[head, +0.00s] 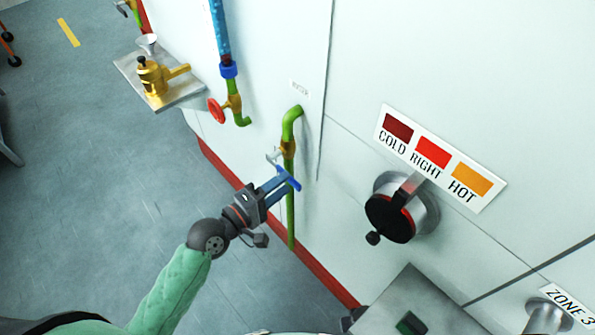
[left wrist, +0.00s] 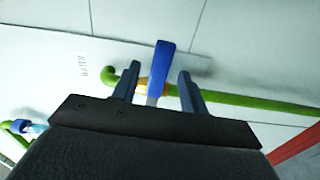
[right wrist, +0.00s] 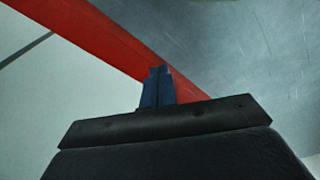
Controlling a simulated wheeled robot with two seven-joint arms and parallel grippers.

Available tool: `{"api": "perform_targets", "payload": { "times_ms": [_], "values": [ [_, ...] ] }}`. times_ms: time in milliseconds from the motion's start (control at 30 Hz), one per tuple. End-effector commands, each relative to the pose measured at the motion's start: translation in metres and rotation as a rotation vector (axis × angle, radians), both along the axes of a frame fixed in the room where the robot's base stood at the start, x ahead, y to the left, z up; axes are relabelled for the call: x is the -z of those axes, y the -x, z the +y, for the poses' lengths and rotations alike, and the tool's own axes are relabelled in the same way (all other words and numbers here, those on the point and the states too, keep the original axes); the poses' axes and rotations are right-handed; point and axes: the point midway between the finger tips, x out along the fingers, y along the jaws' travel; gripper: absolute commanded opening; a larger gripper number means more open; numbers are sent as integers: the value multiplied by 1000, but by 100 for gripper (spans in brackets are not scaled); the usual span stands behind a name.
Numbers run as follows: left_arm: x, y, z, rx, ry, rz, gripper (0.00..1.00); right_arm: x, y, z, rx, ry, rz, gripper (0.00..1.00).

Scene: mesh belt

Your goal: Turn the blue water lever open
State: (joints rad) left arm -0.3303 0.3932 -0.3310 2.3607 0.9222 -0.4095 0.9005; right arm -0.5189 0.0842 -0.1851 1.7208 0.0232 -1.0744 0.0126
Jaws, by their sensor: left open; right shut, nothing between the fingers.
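The blue water lever (head: 289,177) is on a green pipe (head: 291,215) that runs down the pale wall, just below a brass valve body (head: 287,149). My left gripper (head: 279,185) is open at the lever.
A shelf (head: 190,97) with a brass device (head: 160,76) juts out there. A black and red dial (head: 391,217) under a COLD RIGHT HOT sign (head: 437,155) is to the right. A grey box (head: 420,300) is at the lower right.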

Motion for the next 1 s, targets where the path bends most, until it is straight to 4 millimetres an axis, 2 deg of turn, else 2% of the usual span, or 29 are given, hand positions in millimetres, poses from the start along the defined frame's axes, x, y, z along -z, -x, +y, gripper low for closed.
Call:
{"api": "perform_targets", "payload": {
  "times_ms": [100,333,533,767,1000],
  "values": [
    [-4,-13,-12,-2,2,-1,44,16,3,-4,-1,6,-4,0],
    [-2,-30,-29,-1,2,-1,44,40,6,-9,-4,12,-16,0],
    [0,-35,-35,-1,-1,-1,44,49,7,-11,-4,13,-21,0],
    [0,-35,-35,0,-1,-1,44,49,7,-11,-4,13,-22,0],
    [0,-35,-35,0,-1,-1,0,50,7,-11,-4,13,-21,0]
  ]
}}
